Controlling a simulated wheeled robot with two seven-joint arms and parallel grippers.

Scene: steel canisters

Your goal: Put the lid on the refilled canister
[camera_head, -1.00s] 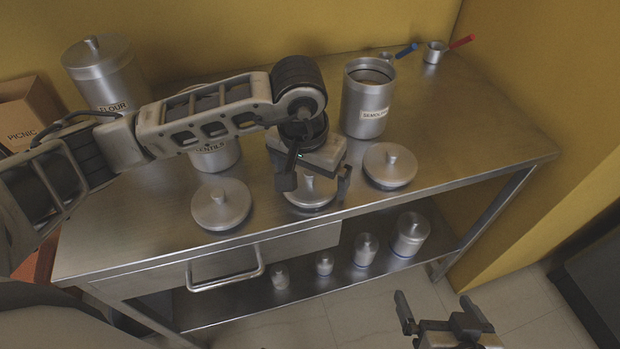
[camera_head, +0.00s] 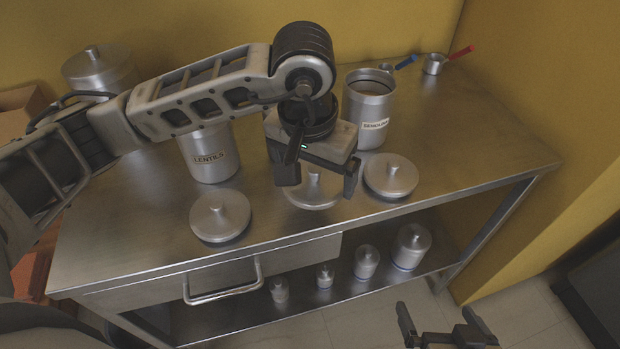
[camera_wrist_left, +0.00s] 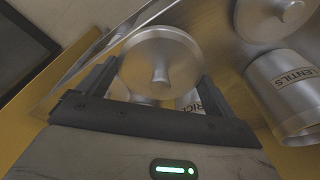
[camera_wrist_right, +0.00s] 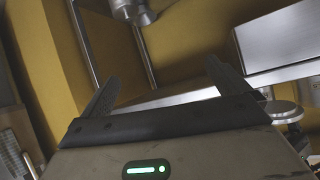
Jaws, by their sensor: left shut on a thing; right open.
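My left gripper (camera_head: 322,178) is shut on the middle steel lid (camera_head: 314,192), its fingers at opposite sides of the rim. The knobbed lid also shows in the left wrist view (camera_wrist_left: 160,65) and seems slightly raised. The SEMOLINA canister (camera_head: 369,110) stands open behind and right of this gripper. The LENTILS canister (camera_head: 209,155) stands left, its top hidden by my arm. A canister labelled RICE (camera_wrist_left: 188,101) shows partly behind the lid in the left wrist view; the gripper hides it in the head view. My right gripper (camera_head: 440,325) is open and empty, off the table's front.
Two more lids lie on the steel table: left (camera_head: 220,215) and right (camera_head: 390,176). A lidded canister (camera_head: 100,72) stands at back left. Scoops with blue (camera_head: 405,61) and red (camera_head: 461,51) handles lie at the back. Several small canisters stand on the lower shelf.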

